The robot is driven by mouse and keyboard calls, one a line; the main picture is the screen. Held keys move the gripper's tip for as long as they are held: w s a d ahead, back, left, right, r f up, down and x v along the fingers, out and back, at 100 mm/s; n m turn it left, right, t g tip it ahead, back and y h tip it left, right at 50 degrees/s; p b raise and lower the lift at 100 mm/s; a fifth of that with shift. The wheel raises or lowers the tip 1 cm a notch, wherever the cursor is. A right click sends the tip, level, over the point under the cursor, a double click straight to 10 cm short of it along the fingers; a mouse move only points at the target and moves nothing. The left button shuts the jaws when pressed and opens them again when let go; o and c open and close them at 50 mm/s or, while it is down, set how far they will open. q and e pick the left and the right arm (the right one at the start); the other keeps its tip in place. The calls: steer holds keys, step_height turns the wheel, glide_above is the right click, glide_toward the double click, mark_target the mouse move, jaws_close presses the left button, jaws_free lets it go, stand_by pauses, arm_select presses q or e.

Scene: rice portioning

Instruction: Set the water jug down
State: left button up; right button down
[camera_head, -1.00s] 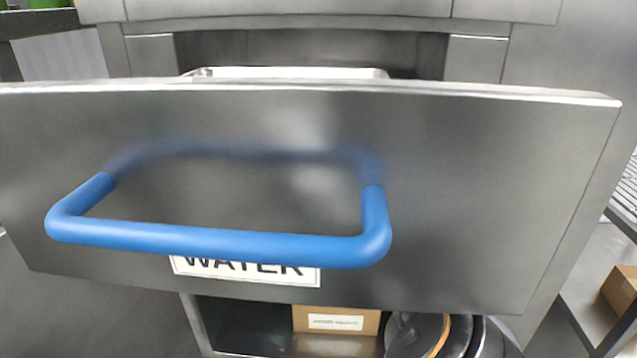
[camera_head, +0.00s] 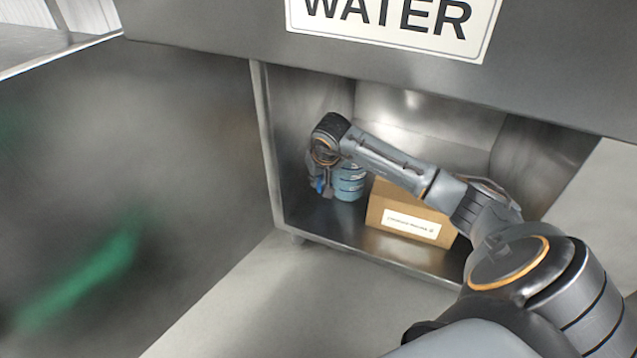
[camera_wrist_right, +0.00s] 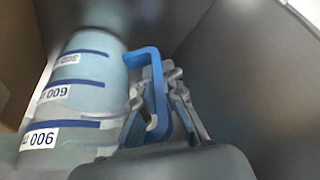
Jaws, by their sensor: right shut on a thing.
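The water jug (camera_head: 349,181) is a clear bluish container inside the lower cabinet compartment, at its left side. In the right wrist view the jug (camera_wrist_right: 84,90) shows blue bands, number labels and a blue handle (camera_wrist_right: 157,88). My right gripper (camera_wrist_right: 166,110) is shut on that handle. In the head view my right arm reaches into the compartment, and its gripper (camera_head: 323,187) is beside the jug, partly hidden by the wrist. I cannot tell whether the jug's base touches the compartment floor. My left gripper is not in view.
A cardboard box (camera_head: 409,212) stands on the compartment floor just right of the jug. Metal walls enclose the compartment, and a drawer front with a WATER label (camera_head: 395,22) overhangs it. Bare floor (camera_head: 290,300) lies in front.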

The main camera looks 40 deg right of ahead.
stand_by(0.3)
steer(key=c, duration=1.4)
jaws_free()
steer(key=shift+f, duration=0.1)
steer(key=shift+c, duration=0.2)
steer(key=p+v, duration=0.5)
steer(key=v, duration=0.2)
steer(key=shift+r, duration=0.3)
steer(key=shift+s, duration=0.15)
